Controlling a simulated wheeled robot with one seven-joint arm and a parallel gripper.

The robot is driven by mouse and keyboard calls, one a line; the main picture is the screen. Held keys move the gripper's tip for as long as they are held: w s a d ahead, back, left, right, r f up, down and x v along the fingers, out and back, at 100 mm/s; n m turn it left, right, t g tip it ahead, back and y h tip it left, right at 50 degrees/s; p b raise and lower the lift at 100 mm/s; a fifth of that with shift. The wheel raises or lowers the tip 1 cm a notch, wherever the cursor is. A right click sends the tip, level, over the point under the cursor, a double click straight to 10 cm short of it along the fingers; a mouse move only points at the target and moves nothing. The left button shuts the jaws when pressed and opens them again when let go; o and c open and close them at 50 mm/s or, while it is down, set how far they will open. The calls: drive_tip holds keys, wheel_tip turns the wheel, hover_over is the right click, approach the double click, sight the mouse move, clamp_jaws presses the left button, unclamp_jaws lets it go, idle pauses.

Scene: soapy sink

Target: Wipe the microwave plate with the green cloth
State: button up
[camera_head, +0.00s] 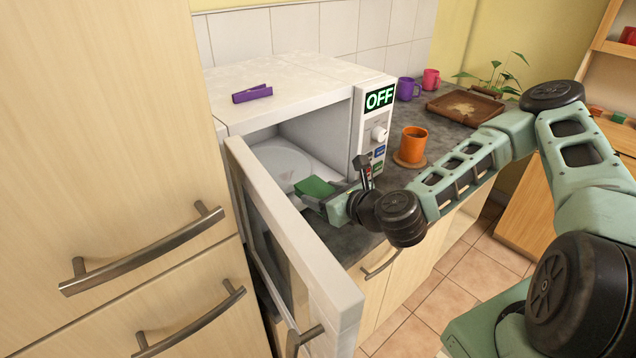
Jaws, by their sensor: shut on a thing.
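The white microwave (310,90) stands on the counter with its door (290,235) swung open toward me. Its display reads OFF. The round microwave plate (277,163) lies inside, pale and glassy, with its right front part hidden. My gripper (322,192) is at the front of the opening, reaching in from the right. It is shut on the green cloth (313,186), which is at the plate's near right side. I cannot tell whether the cloth touches the plate.
An orange mug (413,140) stands on a coaster (407,161) right of the microwave. A purple clip (252,93) lies on top. A brown tray (464,108), a purple mug (407,89) and a pink mug (431,79) are farther back. Cabinet handles (142,248) stick out at left.

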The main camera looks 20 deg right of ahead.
drive_tip(key=shift+p+v, duration=0.9)
drive_tip(key=shift+p, duration=1.45)
drive_tip(key=shift+s+f+p, duration=0.25)
drive_tip(key=shift+s+p, duration=0.2)
drive_tip(key=shift+p, duration=0.05)
